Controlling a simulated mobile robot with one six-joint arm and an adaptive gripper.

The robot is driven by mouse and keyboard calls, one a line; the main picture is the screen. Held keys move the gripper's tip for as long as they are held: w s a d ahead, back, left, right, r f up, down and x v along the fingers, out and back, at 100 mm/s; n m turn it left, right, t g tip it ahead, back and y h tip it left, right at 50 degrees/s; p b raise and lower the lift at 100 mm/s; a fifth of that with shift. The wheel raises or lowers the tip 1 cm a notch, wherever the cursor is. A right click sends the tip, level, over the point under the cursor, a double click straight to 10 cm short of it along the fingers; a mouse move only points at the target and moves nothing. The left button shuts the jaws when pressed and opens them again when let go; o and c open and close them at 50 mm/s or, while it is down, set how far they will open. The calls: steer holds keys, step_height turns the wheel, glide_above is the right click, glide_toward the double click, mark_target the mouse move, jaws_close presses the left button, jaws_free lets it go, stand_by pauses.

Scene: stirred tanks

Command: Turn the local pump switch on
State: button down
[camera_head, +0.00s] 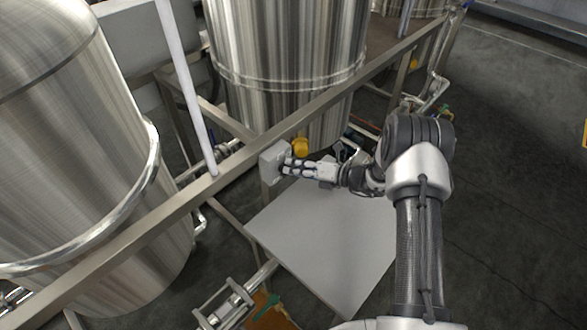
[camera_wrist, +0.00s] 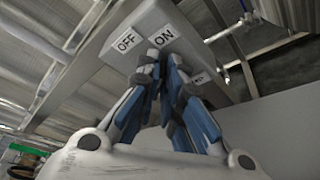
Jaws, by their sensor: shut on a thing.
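The pump switch is a grey box (camera_head: 271,164) mounted by the metal rail, left of the middle in the head view. In the wrist view the box (camera_wrist: 140,22) fills the upper middle, with an OFF label (camera_wrist: 126,41) on the left and an ON label (camera_wrist: 161,37) to its right. My gripper (camera_head: 288,166) reaches the box's front from the right. In the wrist view its fingers (camera_wrist: 163,62) are close together just below the two labels. The fingers are shut on the switch's knob, which they hide; its exact angle cannot be told.
A metal rail (camera_head: 236,158) runs diagonally behind the box, with large steel tanks (camera_head: 285,60) behind it. A yellow round part (camera_head: 300,147) sits right beside the box. A flat grey panel (camera_head: 330,235) lies below my gripper. Open dark floor (camera_head: 510,150) is at the right.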

steer(key=shift+s+a+f+m+y, duration=0.1)
steer(key=shift+s+f+m+y, duration=0.15)
steer(key=shift+f+m, duration=0.25)
steer(key=c, duration=1.8)
jaws_free()
steer(key=shift+r, duration=0.15)
steer(key=shift+c, duration=0.2)
steer(key=shift+o, duration=0.6)
steer(key=shift+w+r, duration=0.1)
steer(key=shift+w, duration=0.05)
steer(key=v, duration=1.2)
steer(key=shift+w, duration=0.1)
